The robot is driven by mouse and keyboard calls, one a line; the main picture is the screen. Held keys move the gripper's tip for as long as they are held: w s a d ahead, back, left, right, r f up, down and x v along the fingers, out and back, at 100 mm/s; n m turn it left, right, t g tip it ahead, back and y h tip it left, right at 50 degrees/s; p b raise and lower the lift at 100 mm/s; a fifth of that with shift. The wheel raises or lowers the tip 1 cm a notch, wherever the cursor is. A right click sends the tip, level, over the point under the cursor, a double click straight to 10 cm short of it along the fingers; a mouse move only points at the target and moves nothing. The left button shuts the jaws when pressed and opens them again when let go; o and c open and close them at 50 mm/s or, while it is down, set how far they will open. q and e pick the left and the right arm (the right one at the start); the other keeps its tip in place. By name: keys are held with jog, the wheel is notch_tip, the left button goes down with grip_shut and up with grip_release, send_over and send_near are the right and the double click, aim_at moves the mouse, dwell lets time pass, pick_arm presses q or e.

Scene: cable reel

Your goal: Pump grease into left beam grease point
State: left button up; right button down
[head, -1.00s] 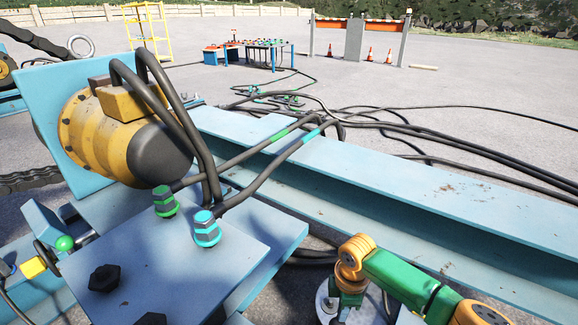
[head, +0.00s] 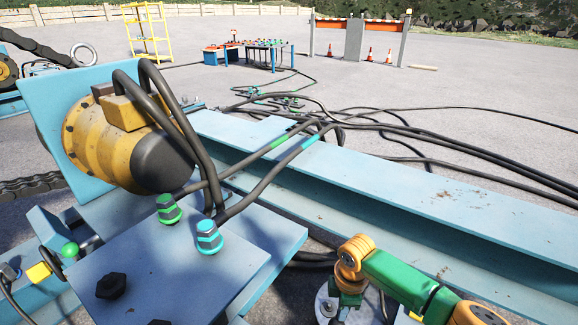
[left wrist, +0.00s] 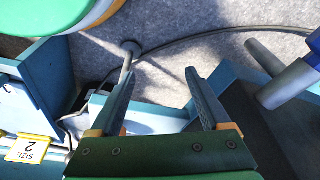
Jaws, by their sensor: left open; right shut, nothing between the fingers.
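My left gripper (left wrist: 160,95) is open in the left wrist view, with nothing seen between its fingers. A thin metal rod with a round grey end (left wrist: 130,48) stands beside its left finger; I cannot tell whether they touch. A yellow tag (left wrist: 28,148) marked "SIZE 2" sits on blue steel at the left. In the head view, a green ball knob (head: 70,249) and a yellow block (head: 38,271) sit at the lower left. I cannot clearly identify the left beam grease point or a grease pump.
A blue beam (head: 440,195) runs across the right. A yellow motor (head: 125,145) with black hoses and a plate with green (head: 168,208) and cyan (head: 208,237) fittings stand at the left. Cables cross the ground. A grey-and-blue cylindrical part (left wrist: 285,90) lies right of my left gripper.

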notch_tip(320, 180, up, 3)
jog(key=p, duration=0.2)
jog(key=shift+p, duration=0.35)
pick_arm(q)
jog(key=s+a+f+p, duration=0.1)
jog(key=s+f+p, duration=0.3)
jog(key=f, duration=0.5)
pick_arm(e)
notch_tip(320, 180, up, 3)
jog(key=shift+f+b, duration=0.15)
jog(key=shift+b, duration=0.35)
pick_arm(q)
jog(key=s+a+y+p, duration=0.1)
jog(key=s+a+p, duration=0.4)
jog(key=s, duration=0.1)
jog(key=shift+s+g+p, duration=0.25)
jog(key=shift+g+p, duration=0.15)
pick_arm(e)
notch_tip(320, 180, up, 5)
jog(key=shift+r, duration=0.2)
pick_arm(q)
jog(key=shift+r, duration=0.1)
